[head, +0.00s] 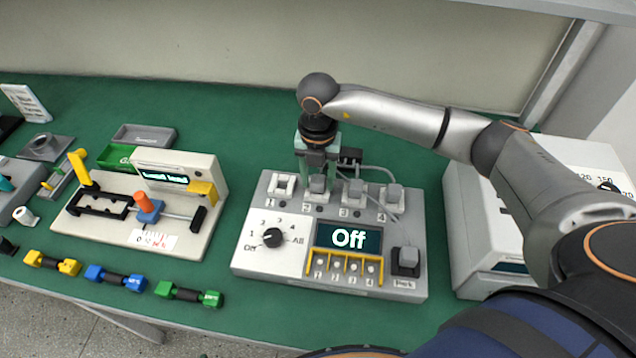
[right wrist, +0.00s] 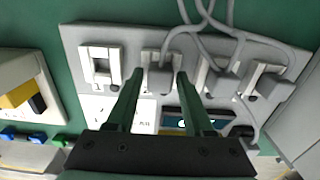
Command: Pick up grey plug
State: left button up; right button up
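Several grey plugs sit on the light grey socket panel (head: 270,215). One grey plug (head: 318,184) is in socket 2; it also shows in the right wrist view (right wrist: 159,80). Other grey plugs stand in socket 3 (head: 354,189), socket 4 (head: 393,196) and the Park socket (head: 406,257). My right gripper (head: 317,172) points down over socket 2. In the right wrist view its two green fingers (right wrist: 159,78) are apart, one on each side of that plug, with gaps visible. How deep the fingertips reach is unclear. My left gripper is not in view.
Grey cables (right wrist: 205,22) run behind and across the plugs. A test fixture (head: 150,205) stands left, a white box (head: 480,240) right. Yellow, blue and green pieces lie at the table's front left.

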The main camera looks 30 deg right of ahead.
aim_at(318, 178)
grip_shut()
jog(key=shift+r, duration=0.15)
dwell(0.4)
jog(key=shift+r, duration=0.3)
notch_tip(318, 178, up, 2)
jog(key=shift+r, duration=0.1)
jog(key=s+a+r+b, duration=0.1)
jog(key=s+a+r, duration=0.6)
jog(key=s+r, duration=0.3)
jog(key=shift+s+a, duration=0.35)
jog(key=shift+s, duration=0.5)
